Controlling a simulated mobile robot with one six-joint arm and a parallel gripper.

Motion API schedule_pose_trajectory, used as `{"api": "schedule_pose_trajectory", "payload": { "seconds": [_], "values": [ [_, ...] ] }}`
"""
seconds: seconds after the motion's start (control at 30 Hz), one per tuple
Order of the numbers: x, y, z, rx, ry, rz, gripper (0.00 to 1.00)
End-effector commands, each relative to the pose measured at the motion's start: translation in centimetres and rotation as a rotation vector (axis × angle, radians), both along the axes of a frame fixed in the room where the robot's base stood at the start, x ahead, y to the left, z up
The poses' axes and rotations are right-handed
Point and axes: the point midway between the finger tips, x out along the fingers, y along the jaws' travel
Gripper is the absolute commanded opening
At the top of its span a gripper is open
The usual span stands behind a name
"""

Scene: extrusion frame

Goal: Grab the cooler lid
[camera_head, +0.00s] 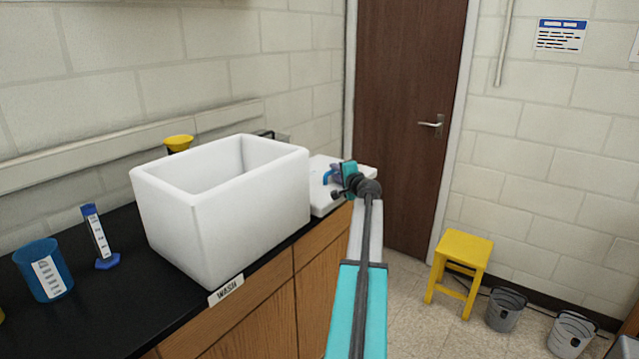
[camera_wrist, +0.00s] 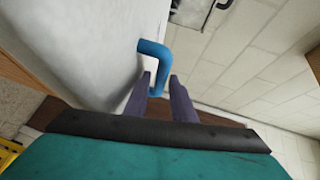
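The cooler lid (camera_head: 326,197) is a white slab lying on the black counter, just right of the open white cooler (camera_head: 240,225). It has a blue handle, part of which shows in the head view (camera_head: 327,178). In the wrist view the lid (camera_wrist: 80,45) fills the upper left, and its bent blue handle (camera_wrist: 155,52) reaches down between my two purple fingers. My gripper (camera_wrist: 161,76) has a narrow gap with the handle in it. I cannot tell whether the fingers press on it. In the head view my gripper (camera_head: 335,176) is at the lid, partly hidden by its wrist.
A blue beaker (camera_head: 45,272) and a blue-based cylinder (camera_head: 98,235) stand left of the cooler. A yellow funnel-like item (camera_head: 178,143) is behind it. A yellow stool (camera_head: 462,262) and grey buckets (camera_head: 505,309) stand on the floor at right. A brown door (camera_head: 405,120) is behind.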

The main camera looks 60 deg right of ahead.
Motion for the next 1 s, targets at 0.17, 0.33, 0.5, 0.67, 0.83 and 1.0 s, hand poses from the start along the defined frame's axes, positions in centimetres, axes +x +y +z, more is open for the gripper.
{"api": "schedule_pose_trajectory", "payload": {
  "seconds": [0.17, 0.33, 0.5, 0.67, 0.83, 1.0],
  "values": [
    [0.0, 0.0, 0.0, 0.0, 0.0, 0.0, 0.23],
    [-0.1, 0.0, 0.0, 0.0, 0.0, -0.001, 0.05],
    [-0.1, 0.0, 0.0, 0.0, 0.0, -0.001, 0.0],
    [-0.1, -0.1, 0.0, 0.0, 0.0, -0.001, 0.0],
    [-0.1, -0.1, 0.2, -0.001, -0.001, -0.001, 0.0],
    [-0.1, -0.1, 1.1, 0.0, -0.002, -0.001, 0.0]
  ]
}}
